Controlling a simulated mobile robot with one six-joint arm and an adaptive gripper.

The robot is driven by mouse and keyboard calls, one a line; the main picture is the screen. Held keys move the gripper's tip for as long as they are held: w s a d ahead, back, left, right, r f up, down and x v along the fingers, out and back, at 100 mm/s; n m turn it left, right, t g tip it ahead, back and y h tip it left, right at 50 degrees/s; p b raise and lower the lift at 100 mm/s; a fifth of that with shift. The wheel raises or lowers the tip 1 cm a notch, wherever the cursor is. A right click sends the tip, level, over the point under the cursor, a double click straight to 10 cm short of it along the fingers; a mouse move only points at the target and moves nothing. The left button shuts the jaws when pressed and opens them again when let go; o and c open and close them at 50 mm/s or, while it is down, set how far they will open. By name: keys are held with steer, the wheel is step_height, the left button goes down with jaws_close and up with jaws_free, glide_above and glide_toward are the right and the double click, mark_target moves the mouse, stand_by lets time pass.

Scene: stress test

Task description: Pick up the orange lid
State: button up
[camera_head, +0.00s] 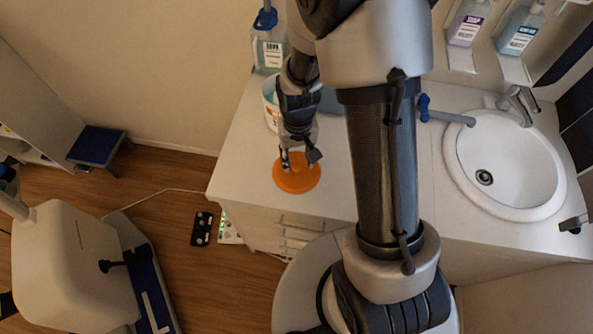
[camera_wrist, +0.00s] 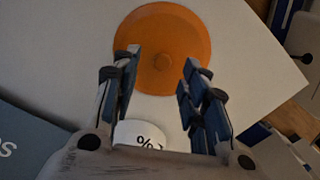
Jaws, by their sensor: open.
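The orange lid (camera_head: 297,177) lies flat on the white counter near its front left edge. It is a round disc with a small raised knob in the middle, seen in the wrist view (camera_wrist: 162,52). My gripper (camera_head: 298,162) is over the far part of the lid in the head view. In the wrist view my gripper's fingers (camera_wrist: 160,75) are spread apart, with the lid showing between and beyond them. Nothing is between the fingertips in their grasp. I cannot tell the exact height of the fingertips above the lid.
A white tub (camera_head: 269,104) stands behind my gripper, partly hidden. A blue-capped bottle (camera_head: 267,50) stands farther back. A sink (camera_head: 505,165) with a tap is at the right. The counter (camera_head: 235,160) left of the lid is clear up to its edge.

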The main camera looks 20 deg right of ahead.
mark_target(296, 166)
step_height(296, 166, down, 4)
steer(key=shift+w+a+r+b, duration=0.1)
steer(key=shift+a+r+b, duration=0.1)
steer(key=shift+b, duration=0.3)
steer(key=shift+r, duration=0.1)
steer(key=shift+c, duration=0.5)
jaws_close()
